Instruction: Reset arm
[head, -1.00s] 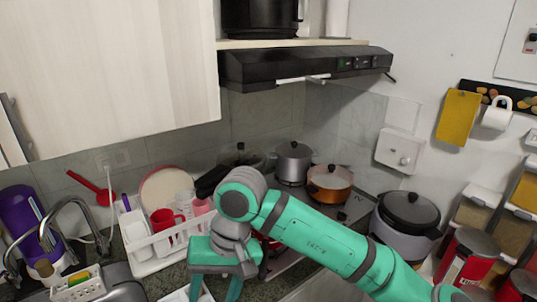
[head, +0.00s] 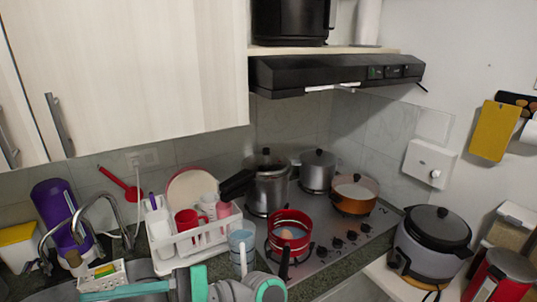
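My gripper (head: 132,291) shows only in part at the bottom edge of the head view, in green and grey, with a long green finger pointing left. It lies in front of the sink and the dish rack. Part of it is cut off by the frame, so I cannot tell whether it is open or shut. I see nothing held in it.
The white dish rack (head: 168,266) holds cups and a plate. A red pan (head: 290,226), a pressure cooker (head: 267,188) and other pots stand on the stove (head: 335,248). A rice cooker (head: 432,243) is at right.

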